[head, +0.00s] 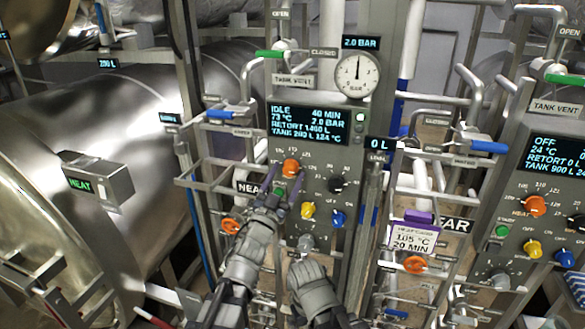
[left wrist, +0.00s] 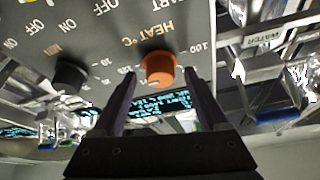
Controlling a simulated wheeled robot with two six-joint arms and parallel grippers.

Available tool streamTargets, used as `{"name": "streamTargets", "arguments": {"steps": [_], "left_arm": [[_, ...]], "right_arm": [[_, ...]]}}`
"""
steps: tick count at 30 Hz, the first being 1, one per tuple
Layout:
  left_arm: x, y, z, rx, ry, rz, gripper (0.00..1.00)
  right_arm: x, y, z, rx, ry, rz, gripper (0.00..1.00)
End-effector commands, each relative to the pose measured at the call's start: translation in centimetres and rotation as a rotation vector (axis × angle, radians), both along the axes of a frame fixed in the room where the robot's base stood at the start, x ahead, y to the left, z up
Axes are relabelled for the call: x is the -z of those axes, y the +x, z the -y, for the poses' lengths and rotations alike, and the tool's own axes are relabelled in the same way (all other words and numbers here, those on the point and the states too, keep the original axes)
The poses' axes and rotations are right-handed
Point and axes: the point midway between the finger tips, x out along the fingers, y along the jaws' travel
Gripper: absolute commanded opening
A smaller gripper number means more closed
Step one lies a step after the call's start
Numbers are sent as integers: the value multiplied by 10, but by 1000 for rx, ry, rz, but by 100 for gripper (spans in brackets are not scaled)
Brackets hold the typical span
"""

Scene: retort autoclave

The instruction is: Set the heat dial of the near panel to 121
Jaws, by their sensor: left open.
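The near panel (head: 352,190) carries an orange heat dial (head: 291,167) below its display. Small scale numbers ring the dial; its pointer setting is too small to read. In the left wrist view the panel appears upside down, with the orange dial (left wrist: 159,68) under the "HEAT °C" label. My left gripper (head: 285,186) is open just below the dial in the head view. In the left wrist view its two fingers (left wrist: 160,80) stand either side of the dial, with gaps visible and no clear contact. My right gripper's jaws are not visible.
The near panel display (head: 308,123) reads IDLE, 73 °C. A card (head: 411,237) reading 105 °C, 20 MIN hangs right. Another panel (head: 556,205) stands farther right. Pipes and valves surround both.

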Motion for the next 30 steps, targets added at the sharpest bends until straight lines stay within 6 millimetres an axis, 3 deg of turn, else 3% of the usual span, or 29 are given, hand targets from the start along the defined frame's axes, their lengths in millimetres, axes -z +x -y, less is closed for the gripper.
{"name": "streamTargets", "arguments": {"steps": [11,30], "left_arm": [[-4,8,0,1,0,0,74],[-4,7,1,1,0,0,2]], "right_arm": [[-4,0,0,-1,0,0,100],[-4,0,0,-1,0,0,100]]}}
